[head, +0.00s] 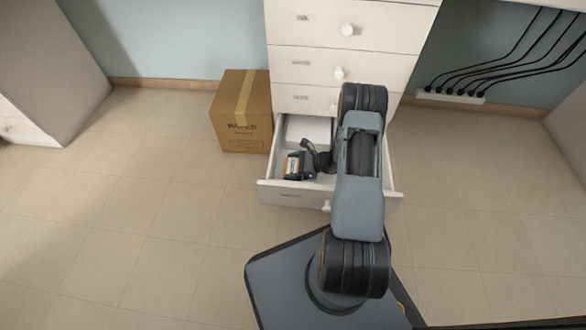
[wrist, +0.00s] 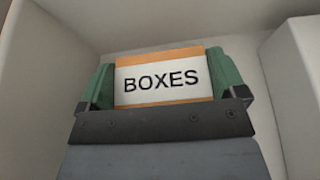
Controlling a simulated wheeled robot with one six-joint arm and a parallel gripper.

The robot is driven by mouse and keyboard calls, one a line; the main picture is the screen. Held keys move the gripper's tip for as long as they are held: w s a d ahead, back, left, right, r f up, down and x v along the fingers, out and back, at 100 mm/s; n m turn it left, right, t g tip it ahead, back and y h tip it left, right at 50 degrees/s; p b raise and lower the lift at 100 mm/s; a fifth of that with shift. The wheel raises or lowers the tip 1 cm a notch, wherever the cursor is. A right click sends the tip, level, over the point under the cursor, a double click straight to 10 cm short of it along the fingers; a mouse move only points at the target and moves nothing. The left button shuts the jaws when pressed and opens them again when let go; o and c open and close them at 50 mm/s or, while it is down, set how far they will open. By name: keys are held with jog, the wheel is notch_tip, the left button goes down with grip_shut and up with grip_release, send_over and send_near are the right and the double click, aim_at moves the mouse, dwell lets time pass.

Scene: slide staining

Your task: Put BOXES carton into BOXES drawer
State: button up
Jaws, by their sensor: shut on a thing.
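The BOXES carton (head: 292,167) is a small orange box with a white label. In the wrist view the carton (wrist: 162,82) fills the middle, its label facing the camera. My gripper (wrist: 165,92) is shut on it, with one green finger at each side. In the head view my gripper (head: 297,165) and the carton are at the left part of the open bottom drawer (head: 292,196), within its outline. Whether the carton touches the drawer floor cannot be told. The drawer's right part is hidden behind my arm.
A white block-like thing (head: 308,129) lies at the back of the drawer. Closed drawers (head: 335,65) are above. A brown cardboard box (head: 240,112) stands on the floor left of the cabinet. Black cables (head: 490,60) run to a power strip (head: 450,96) at right.

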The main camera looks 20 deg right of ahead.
jog(key=shift+f, duration=0.15)
jog(key=o, duration=0.6)
jog(key=shift+o, duration=0.2)
